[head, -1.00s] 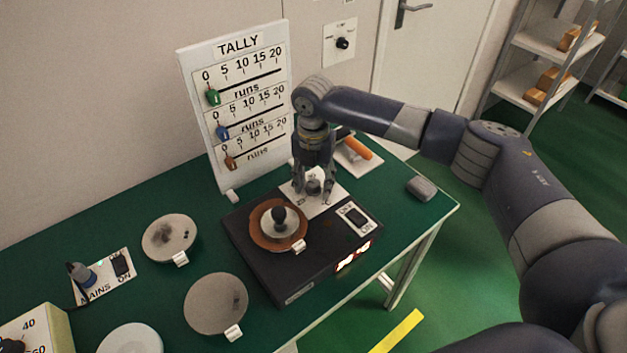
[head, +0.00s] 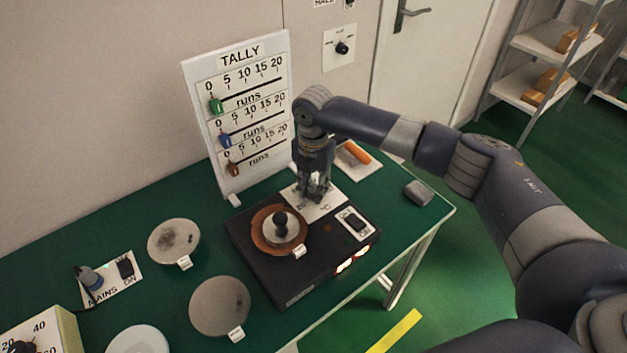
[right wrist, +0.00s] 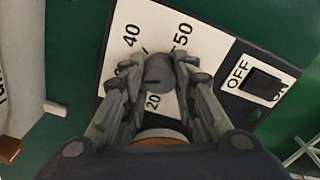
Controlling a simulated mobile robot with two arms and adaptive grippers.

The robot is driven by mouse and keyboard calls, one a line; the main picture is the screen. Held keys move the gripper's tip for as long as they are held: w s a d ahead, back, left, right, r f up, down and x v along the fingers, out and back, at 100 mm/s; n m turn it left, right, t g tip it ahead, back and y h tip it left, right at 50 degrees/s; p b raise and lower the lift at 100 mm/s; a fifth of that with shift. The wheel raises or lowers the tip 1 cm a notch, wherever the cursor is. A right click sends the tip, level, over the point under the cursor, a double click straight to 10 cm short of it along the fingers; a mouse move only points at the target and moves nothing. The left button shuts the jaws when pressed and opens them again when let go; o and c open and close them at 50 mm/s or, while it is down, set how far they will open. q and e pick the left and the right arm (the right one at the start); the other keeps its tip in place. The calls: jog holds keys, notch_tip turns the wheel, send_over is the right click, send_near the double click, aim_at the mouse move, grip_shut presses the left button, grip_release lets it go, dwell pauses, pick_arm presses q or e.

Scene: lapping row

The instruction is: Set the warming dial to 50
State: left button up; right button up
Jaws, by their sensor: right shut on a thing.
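The warming dial (right wrist: 158,73) is a grey round knob on a white scale plate (right wrist: 205,50) in the right wrist view. The marks 40, 50 and 20 show around it; I cannot tell exactly which value its pointer meets. My right gripper (right wrist: 158,80) is shut on the dial, with fingers on both sides of it. In the head view the right gripper (head: 316,193) comes down onto the back of the black warming unit (head: 310,285) and largely hides the dial. My left gripper is in neither view.
An OFF/ON switch (head: 355,222) sits close right of the dial plate. A brown disc (head: 262,240) with a black-knobbed weight (head: 281,225) lies on the unit. The tally board (head: 240,115) stands behind. Round plates (head: 219,306) lie to the left.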

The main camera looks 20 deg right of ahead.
jog(key=m+p, duration=0.2)
jog(key=p, duration=0.1)
jog(key=m+p, duration=0.2)
jog(key=m, duration=0.1)
jog(key=shift+r+m+p, duration=0.2)
jog(key=shift+m+p, duration=0.1)
jog(key=shift+p, duration=0.1)
jog(key=m+p, duration=0.4)
jog(key=m, duration=0.2)
jog(key=shift+p, duration=0.4)
jog(key=m+p, duration=0.3)
jog(key=m, duration=0.3)
jog(key=shift+f+m+p, duration=0.1)
jog(key=shift+m+p, duration=0.2)
jog(key=shift+p, duration=0.05)
jog(key=m+p, duration=0.1)
jog(key=m, duration=0.2)
jog(key=shift+m+p, duration=0.3)
jog(key=shift+w+m+p, duration=0.1)
jog(key=shift+m+p, duration=0.4)
jog(key=shift+m, duration=0.9)
jog(key=shift+f, duration=0.1)
jog(key=o, duration=1.1)
jog(key=shift+c, duration=0.2)
